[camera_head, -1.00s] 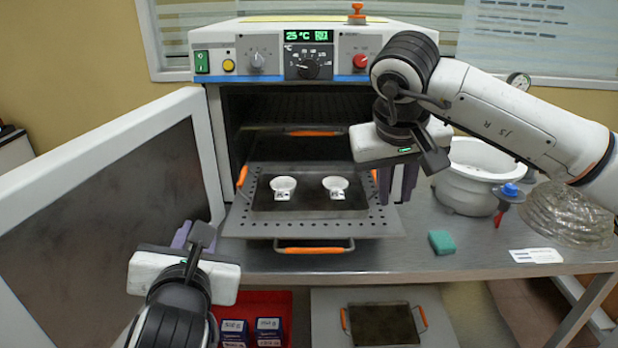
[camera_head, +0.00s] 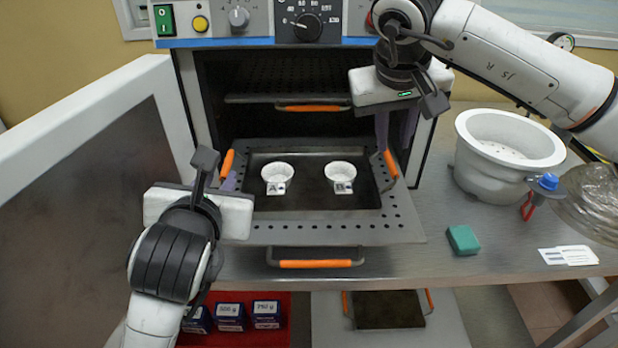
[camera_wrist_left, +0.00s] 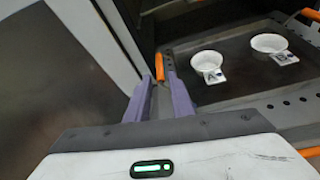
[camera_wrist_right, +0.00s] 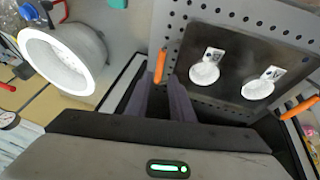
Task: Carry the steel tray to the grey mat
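The dark steel tray (camera_head: 315,222) with orange side handles lies on the pulled-out perforated oven shelf (camera_head: 385,232). It bears two white cups (camera_head: 278,178) (camera_head: 340,176) with small labels. My left gripper (camera_head: 228,180) is at the left orange handle (camera_head: 227,163). In the left wrist view its fingers (camera_wrist_left: 161,76) stand apart, with the handle between or just beyond their tips. My right gripper (camera_head: 392,145) points down at the right handle (camera_head: 391,164); its fingers (camera_wrist_right: 160,78) also stand apart there. The grey mat (camera_head: 448,325) lies low at the front.
Another dark tray (camera_head: 388,309) with orange handles is over the mat. A red bin (camera_head: 250,338) with blue boxes is beside it. The open oven door (camera_head: 80,200) stands left. A white pot (camera_head: 507,160) and green sponge (camera_head: 463,240) are right.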

